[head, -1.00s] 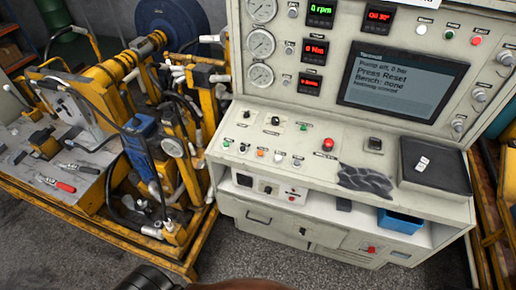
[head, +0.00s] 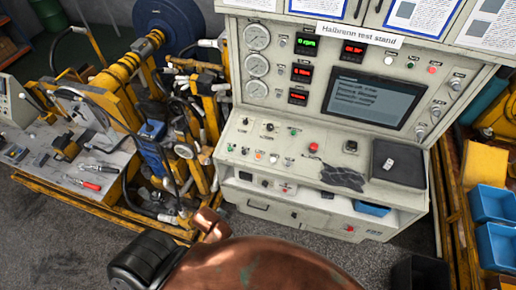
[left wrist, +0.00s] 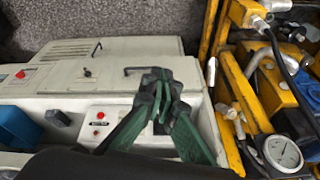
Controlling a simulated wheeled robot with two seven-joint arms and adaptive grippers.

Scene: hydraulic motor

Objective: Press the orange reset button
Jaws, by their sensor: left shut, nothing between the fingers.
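The orange button (head: 258,155) is a small round cap on the sloping control desk (head: 228,165) of the test stand, in a row left of a white button (head: 273,158). The head view shows nothing touching it. My left gripper (left wrist: 157,80) shows in the left wrist view with its dark green fingers shut and empty. Behind the fingertips lies the pale lower front of the stand, with handles and red buttons. The orange button cannot be made out in that view. Neither gripper shows in the head view.
A red mushroom button (head: 313,147) and several switches share the desk. A black tray (head: 398,165) sits at its right. Yellow hydraulic equipment (head: 105,100) stands to the left, and blue bins (head: 492,203) to the right. Grey floor lies in front of the stand.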

